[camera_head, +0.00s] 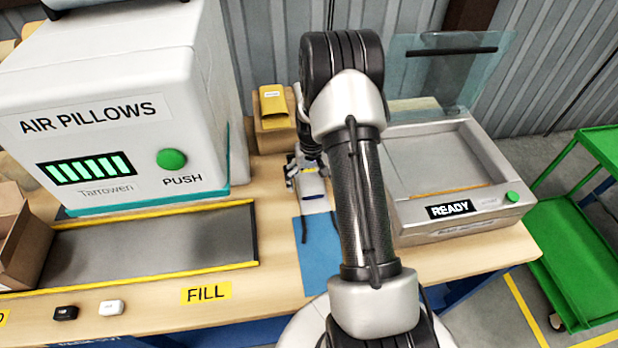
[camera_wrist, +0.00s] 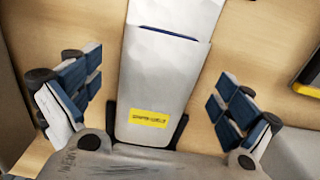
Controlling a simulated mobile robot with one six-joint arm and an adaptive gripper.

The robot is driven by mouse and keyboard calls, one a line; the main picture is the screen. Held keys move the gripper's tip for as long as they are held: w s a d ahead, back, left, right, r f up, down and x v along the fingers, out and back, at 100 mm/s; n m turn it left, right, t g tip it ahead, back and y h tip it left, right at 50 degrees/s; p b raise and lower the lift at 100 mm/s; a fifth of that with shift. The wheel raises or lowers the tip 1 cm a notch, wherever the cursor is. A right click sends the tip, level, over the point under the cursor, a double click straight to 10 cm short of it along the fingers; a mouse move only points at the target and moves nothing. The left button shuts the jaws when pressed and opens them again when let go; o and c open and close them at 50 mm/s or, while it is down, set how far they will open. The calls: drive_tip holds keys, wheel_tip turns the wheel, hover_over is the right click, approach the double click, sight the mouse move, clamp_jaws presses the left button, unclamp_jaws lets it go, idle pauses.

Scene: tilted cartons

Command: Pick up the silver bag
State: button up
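The silver bag (camera_wrist: 150,70) is long and pale, with a yellow label near its lower end and a thin dark blue line across its upper part. In the wrist view it runs up the middle and leaves the top edge. My gripper (camera_wrist: 158,95) is open, with one blue-padded finger on each side of the bag and a clear gap to both. The fingers do not touch it. The bag's lower end is partly hidden by my gripper's body. In the head view my gripper (camera_head: 306,180) is over the table behind my arm, and only a small pale part of the bag shows there.
A blue mat (camera_head: 318,255) lies on the wooden table (camera_head: 276,225). The air pillow machine (camera_head: 125,110) stands left. An open-lidded grey machine (camera_head: 455,212) reading READY stands right. A cardboard box with a yellow packet (camera_head: 273,101) is behind. A green cart (camera_head: 575,262) stands far right.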

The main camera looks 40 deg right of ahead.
drive_tip(key=c, duration=0.9)
drive_tip(key=shift+c, duration=0.6)
drive_tip(key=shift+r, duration=0.1)
